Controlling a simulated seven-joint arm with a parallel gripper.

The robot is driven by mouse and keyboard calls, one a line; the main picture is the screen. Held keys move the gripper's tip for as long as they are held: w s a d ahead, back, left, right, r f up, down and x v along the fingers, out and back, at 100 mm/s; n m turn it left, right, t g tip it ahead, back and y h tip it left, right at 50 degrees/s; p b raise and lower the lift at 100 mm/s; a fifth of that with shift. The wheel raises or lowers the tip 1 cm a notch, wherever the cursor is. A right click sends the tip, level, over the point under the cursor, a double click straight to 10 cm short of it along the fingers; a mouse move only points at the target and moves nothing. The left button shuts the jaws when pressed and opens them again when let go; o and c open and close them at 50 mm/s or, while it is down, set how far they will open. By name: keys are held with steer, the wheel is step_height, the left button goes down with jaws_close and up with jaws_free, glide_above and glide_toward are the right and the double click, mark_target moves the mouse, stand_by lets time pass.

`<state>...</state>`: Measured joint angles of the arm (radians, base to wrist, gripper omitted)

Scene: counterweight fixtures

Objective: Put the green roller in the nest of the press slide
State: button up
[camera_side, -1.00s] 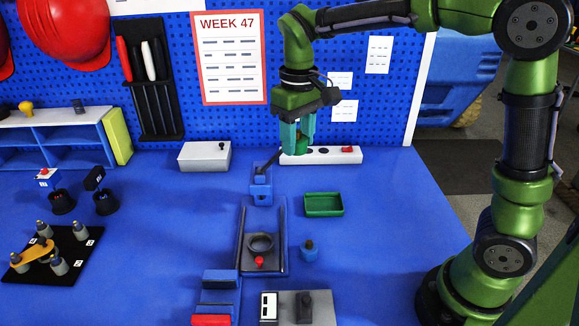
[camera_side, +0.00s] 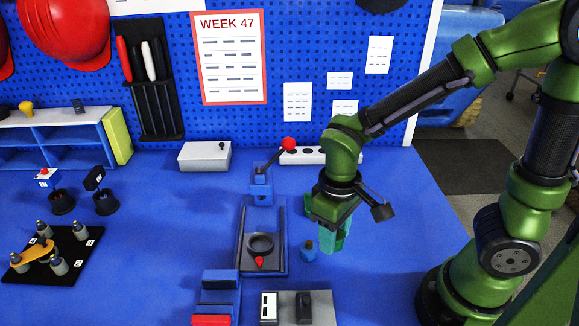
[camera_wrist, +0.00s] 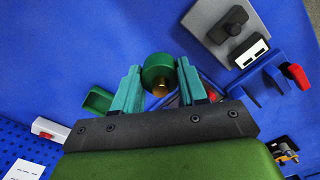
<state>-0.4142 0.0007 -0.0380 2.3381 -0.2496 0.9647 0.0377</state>
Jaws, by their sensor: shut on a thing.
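My gripper (camera_side: 335,240) is shut on the green roller, a dark green cylinder with a brass end (camera_wrist: 158,68), which shows between the teal fingers (camera_wrist: 160,88) in the wrist view. In the side view the fingers mostly hide the roller. The gripper is right of the press slide (camera_side: 242,262), apart from it. The slide's nest, a dark ring (camera_side: 261,243), looks empty, with a red knob (camera_side: 259,261) in front of it. Behind the slide stands a blue post with a lever ending in a red ball (camera_side: 289,144).
A small blue piece with a brown top (camera_side: 308,249) stands between slide and gripper. A grey block with a black knob (camera_side: 305,305) lies in front. A power strip (camera_side: 300,156) lies behind.

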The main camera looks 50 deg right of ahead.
steer(key=shift+s+f+m, duration=0.15)
steer(key=shift+f+m, duration=0.15)
steer(key=shift+f, duration=0.1)
steer(key=w+a, duration=0.2)
steer(key=w, duration=0.3)
steer(key=w+a+f, duration=0.1)
steer(key=w+a, duration=0.1)
steer(key=w, duration=0.3)
steer(key=w+a, duration=0.1)
steer(key=w, duration=0.4)
steer(key=shift+w+a+f, duration=0.15)
steer(key=shift+a+f, duration=0.1)
steer(key=shift+a, duration=0.15)
steer(key=shift+f, duration=1.7)
